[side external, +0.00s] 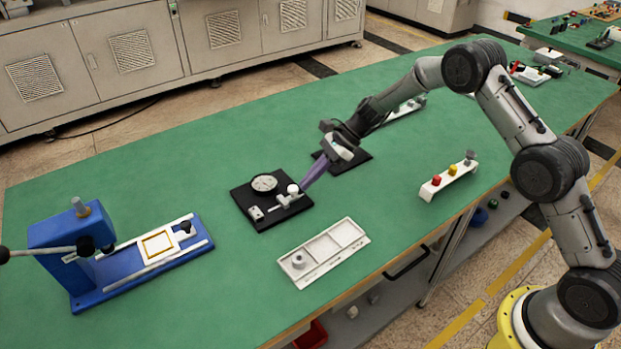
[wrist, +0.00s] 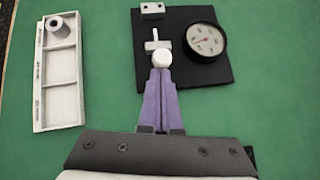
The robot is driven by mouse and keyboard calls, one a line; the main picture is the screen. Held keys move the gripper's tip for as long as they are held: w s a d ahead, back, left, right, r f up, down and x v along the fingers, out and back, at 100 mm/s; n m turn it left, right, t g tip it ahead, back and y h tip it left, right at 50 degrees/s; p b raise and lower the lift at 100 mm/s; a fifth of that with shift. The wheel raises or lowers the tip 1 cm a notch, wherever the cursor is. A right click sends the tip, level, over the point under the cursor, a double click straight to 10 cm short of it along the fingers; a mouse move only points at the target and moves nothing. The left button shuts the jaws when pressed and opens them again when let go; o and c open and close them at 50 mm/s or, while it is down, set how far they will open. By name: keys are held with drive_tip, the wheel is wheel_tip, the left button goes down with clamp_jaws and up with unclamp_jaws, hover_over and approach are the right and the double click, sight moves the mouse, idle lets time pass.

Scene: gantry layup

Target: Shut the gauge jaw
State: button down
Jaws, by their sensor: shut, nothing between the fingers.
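The gauge is a black plate (side external: 243,198) with a round white dial (side external: 264,183), and it also shows in the wrist view (wrist: 205,77). A small pale fixed block (wrist: 152,10) sits at the plate's far edge. The sliding jaw (wrist: 158,44) is a pale T-shaped piece with a round white knob (wrist: 162,58). A clear gap lies between the jaw and the block. My gripper (wrist: 161,72) has purple fingers, shut with nothing between them. Its tips are right behind the knob, on the side away from the block; whether they touch cannot be told.
A white compartment tray (side external: 325,250) with a grey cylinder lies nearby, left in the wrist view (wrist: 60,95). A blue press (side external: 75,250) stands at the left. A white rack (side external: 448,180) with coloured knobs is at the right. Green table is clear between them.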

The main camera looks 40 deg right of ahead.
sight(287, 201)
drive_tip(key=a, duration=0.6)
drive_tip(key=shift+a, duration=0.2)
